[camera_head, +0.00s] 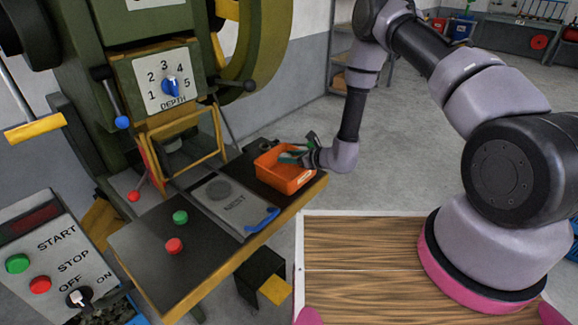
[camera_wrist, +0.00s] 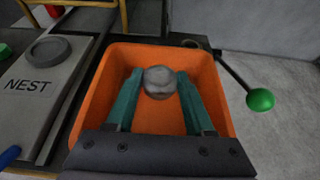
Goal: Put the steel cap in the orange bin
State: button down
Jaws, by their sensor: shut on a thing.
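The steel cap (camera_wrist: 160,82) is a small grey rounded piece between the tips of my gripper's two green fingers in the wrist view. My gripper (camera_wrist: 158,92) is shut on it, over the orange bin (camera_wrist: 88,95). I cannot tell whether the cap touches the bin's floor. In the head view, the orange bin (camera_head: 287,179) stands at the right end of the machine's table, and my gripper (camera_head: 293,156) reaches into or over it from the right. The cap is hidden in the head view.
A plate marked NEST (camera_head: 233,206) with a blue handle (camera_head: 262,220) lies left of the bin. Green (camera_head: 180,217) and red (camera_head: 174,246) buttons sit farther left. A lever with a green knob (camera_wrist: 260,99) stands right of the bin. The press with a yellow guard (camera_head: 187,146) is behind.

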notch_tip(320, 180, down, 4)
jog(key=shift+r, duration=0.15)
